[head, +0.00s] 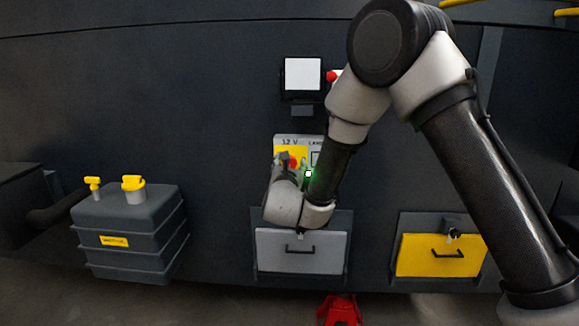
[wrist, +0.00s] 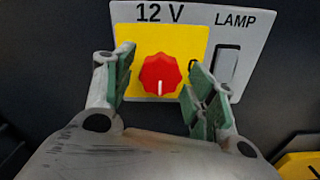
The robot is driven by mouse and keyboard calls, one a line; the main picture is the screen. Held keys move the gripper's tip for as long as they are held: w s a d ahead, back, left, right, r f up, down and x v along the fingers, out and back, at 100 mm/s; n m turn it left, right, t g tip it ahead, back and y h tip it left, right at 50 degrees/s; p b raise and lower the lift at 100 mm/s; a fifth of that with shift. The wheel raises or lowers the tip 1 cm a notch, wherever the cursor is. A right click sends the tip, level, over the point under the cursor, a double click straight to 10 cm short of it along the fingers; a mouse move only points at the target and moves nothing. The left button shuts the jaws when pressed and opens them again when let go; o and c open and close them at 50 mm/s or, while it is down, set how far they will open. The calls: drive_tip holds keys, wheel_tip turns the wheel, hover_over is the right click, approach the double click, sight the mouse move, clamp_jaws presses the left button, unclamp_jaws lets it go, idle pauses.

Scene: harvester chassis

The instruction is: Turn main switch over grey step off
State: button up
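The main switch is a red round knob (wrist: 160,74) on a yellow square, with a white mark pointing down toward the bottom of the picture. Its grey panel (wrist: 187,15) reads 12 V, with a lamp rocker (wrist: 228,66) to the right. In the head view the knob (head: 292,161) is partly hidden by my arm. My gripper (wrist: 160,85) is open, with one green-padded finger on each side of the knob; whether a pad touches it I cannot tell. The grey step (head: 285,262), a drawer-like front with a black handle, is below the panel.
A yellow front (head: 420,258) with a handle is at the right. A dark tank (head: 130,215) with yellow caps stands out at the left. A white square (head: 302,74) with a red part beside it is above the panel. A red object (head: 340,310) is on the floor.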

drive_tip(key=c, duration=0.7)
drive_tip(key=shift+n, duration=0.3)
drive_tip(key=n, duration=0.3)
drive_tip(key=shift+n, duration=0.4)
drive_tip(key=n, duration=0.9)
drive_tip(key=shift+n, duration=2.3)
